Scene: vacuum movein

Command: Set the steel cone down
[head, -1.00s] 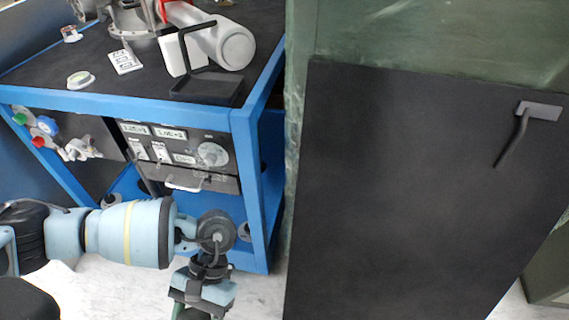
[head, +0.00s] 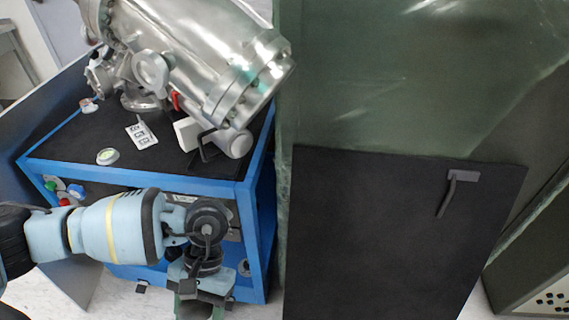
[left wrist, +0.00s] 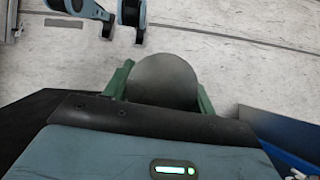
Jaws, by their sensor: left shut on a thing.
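The steel cone (left wrist: 162,78) shows in the left wrist view as a dull grey round face between the green fingers of my left gripper (left wrist: 163,90). The gripper is shut on it, and pale floor is seen beyond. In the head view my left gripper (head: 199,310) points down at the bottom edge, in front of the blue cart (head: 255,210). The cone cannot be made out there, as the fingertips run out of the frame. My right gripper is in neither view.
A steel vacuum vessel (head: 190,55) stands above the cart's black top (head: 75,140), which also bears a white card (head: 141,135) and a small round gauge (head: 107,156). A black panel (head: 385,240) with a handle (head: 458,180) stands to the right, before a green wall (head: 400,80).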

